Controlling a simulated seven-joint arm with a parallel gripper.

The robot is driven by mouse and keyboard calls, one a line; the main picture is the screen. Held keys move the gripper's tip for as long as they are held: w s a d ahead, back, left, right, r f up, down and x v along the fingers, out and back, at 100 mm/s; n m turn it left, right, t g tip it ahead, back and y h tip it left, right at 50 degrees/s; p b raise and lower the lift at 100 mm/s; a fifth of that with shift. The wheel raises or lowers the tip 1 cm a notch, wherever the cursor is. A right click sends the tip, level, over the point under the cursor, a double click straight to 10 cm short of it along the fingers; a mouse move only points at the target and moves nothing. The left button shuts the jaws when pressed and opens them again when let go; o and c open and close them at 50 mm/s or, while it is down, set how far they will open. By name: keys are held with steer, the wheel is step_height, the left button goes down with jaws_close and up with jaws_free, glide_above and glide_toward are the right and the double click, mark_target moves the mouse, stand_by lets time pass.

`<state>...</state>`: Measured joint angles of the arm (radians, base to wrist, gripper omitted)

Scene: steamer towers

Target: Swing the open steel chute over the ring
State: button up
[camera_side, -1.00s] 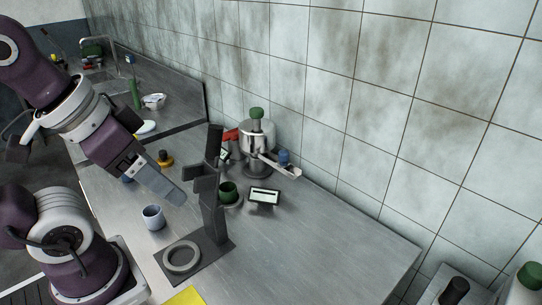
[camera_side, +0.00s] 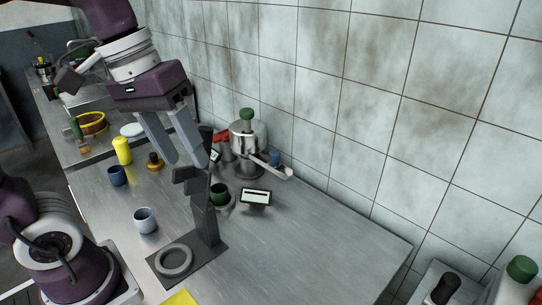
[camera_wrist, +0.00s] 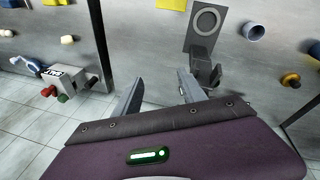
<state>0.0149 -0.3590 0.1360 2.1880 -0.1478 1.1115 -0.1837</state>
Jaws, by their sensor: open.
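A dark grey post (camera_side: 208,222) rises from a flat base plate in the side view. A light grey ring (camera_side: 174,259) lies on that plate, left of the post. A short, dark, trough-like piece, apparently the chute (camera_side: 185,174), sticks out left from the post's upper part; I cannot tell its exact shape. My gripper (camera_side: 187,163) is open and empty, fingers pointing down, just above and beside this piece; contact cannot be told. In the wrist view, the post (camera_wrist: 207,76) stands just beyond the right finger of my gripper (camera_wrist: 160,77), and the ring (camera_wrist: 206,20) shows beyond it.
A steel pot (camera_side: 248,140) with a long spout or handle stands behind the post. A pale cup (camera_side: 145,220) and blue cup (camera_side: 117,176) are left.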

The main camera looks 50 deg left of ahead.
steer(key=w+f+n+g+h, duration=0.1)
steer(key=w+n+g+h, duration=0.3)
steer(key=w, duration=0.6)
steer(key=n+t+y, duration=0.1)
steer(key=y, duration=0.5)
glide_above(275, 152)
step_height(275, 152, down, 14)
steer(key=shift+r, duration=0.25)
step_height(275, 152, down, 6)
steer(key=shift+a+r, duration=0.1)
steer(key=shift+f, duration=0.55)
jaws_close()
steer(key=shift+w+r, duration=0.1)
